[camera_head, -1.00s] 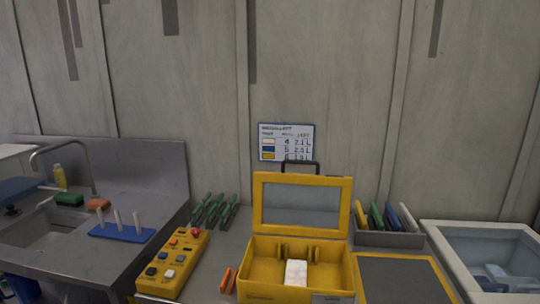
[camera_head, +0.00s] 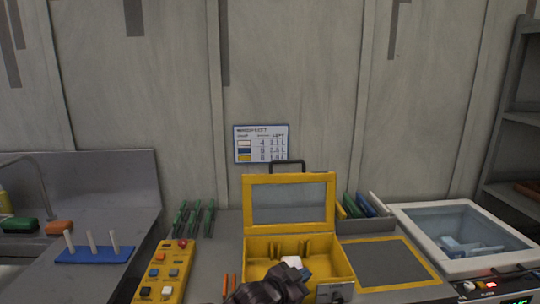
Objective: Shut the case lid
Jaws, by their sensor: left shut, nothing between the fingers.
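The yellow case (camera_head: 342,270) stands open on the bench. Its lid (camera_head: 328,203), a yellow frame with a grey window, stands up at the back, near the wall. A white block (camera_head: 293,262) lies inside the case, with a bit of blue beside it. My left gripper (camera_head: 290,275), dark and shut, is at the case's front left, over its front edge and covering part of the inside. I cannot tell whether it touches the case. My right gripper is not in view.
A yellow button box (camera_head: 167,272) and orange sticks (camera_head: 229,284) are left of the case. To its right are a yellow-edged grey mat (camera_head: 392,264), a rack (camera_head: 365,225) of coloured pieces, and a white-rimmed bin (camera_head: 418,222). A black handle (camera_head: 287,164) rises behind the lid.

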